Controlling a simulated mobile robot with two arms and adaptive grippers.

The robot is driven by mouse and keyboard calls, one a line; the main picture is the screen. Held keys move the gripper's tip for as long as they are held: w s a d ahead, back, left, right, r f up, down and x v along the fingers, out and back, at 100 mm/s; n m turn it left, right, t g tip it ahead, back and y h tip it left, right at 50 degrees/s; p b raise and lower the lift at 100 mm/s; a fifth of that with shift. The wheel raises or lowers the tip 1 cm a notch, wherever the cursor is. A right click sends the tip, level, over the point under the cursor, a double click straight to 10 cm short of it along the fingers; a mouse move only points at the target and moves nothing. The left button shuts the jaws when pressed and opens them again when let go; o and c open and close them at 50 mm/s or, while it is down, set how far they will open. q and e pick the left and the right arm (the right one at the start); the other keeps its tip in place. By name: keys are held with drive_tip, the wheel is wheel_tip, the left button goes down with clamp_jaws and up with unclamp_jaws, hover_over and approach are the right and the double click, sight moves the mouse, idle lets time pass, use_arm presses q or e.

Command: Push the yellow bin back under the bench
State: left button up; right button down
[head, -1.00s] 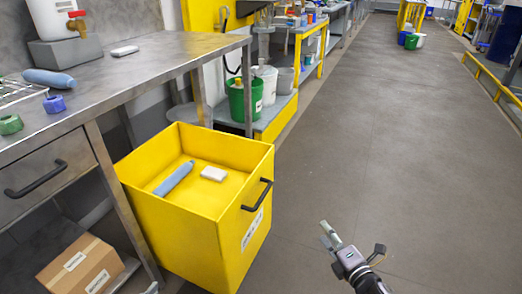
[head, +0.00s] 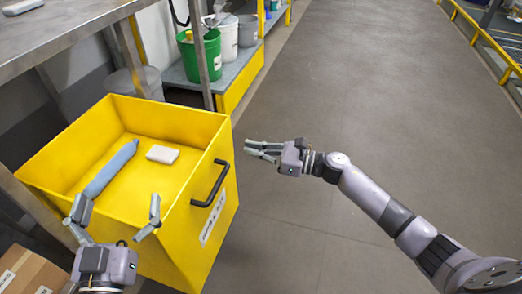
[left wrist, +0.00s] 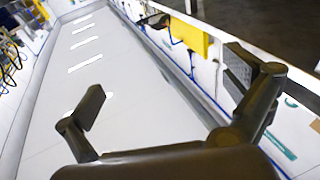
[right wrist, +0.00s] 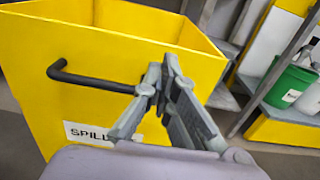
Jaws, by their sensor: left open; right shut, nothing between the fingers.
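The yellow bin (head: 188,252) stands out from the metal bench (head: 75,30), its open top showing. A grey-blue cylinder (head: 110,170) and a white block (head: 162,154) lie inside. Its black handle (head: 212,184) and white label are on the front; they show in the right wrist view (right wrist: 95,78). My left gripper (head: 116,205) is open at the bin's near left, overlapping its rim in the head view; I cannot tell if it touches. My right gripper (head: 251,149) is shut and empty, right of the bin, apart from the handle. It also shows in the right wrist view (right wrist: 163,88).
A cardboard box (head: 28,272) sits low at the near left. Green bucket (head: 199,56) and white bucket (head: 224,38) stand on a low shelf behind the bin. The grey floor to the right is clear.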

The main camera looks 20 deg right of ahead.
sight(214, 141)
drive_tip(key=x, duration=0.8)
drive_tip(key=shift+d+b, duration=0.1)
drive_tip(key=shift+b, duration=0.3)
use_arm(q)
drive_tip(key=shift+s+d+r+t+h, duration=0.1)
drive_tip(key=shift+s+r+t+h, duration=0.1)
drive_tip(key=shift+r+t, duration=0.4)
drive_tip(key=shift+s+r+t+h, duration=0.15)
drive_tip(key=shift+r+t+h, duration=0.1)
drive_tip(key=shift+r, duration=0.55)
drive_tip(key=shift+s+d+r+t+h, duration=0.1)
drive_tip(key=shift+s+r+t+h, duration=0.1)
drive_tip(key=shift+r+t, duration=0.4)
use_arm(e)
drive_tip(key=shift+w+a, duration=0.35)
drive_tip(key=shift+a, duration=0.1)
use_arm(q)
drive_tip(key=shift+s+r, duration=0.1)
drive_tip(key=shift+r, duration=0.1)
use_arm(e)
drive_tip(key=shift+w+a, duration=0.1)
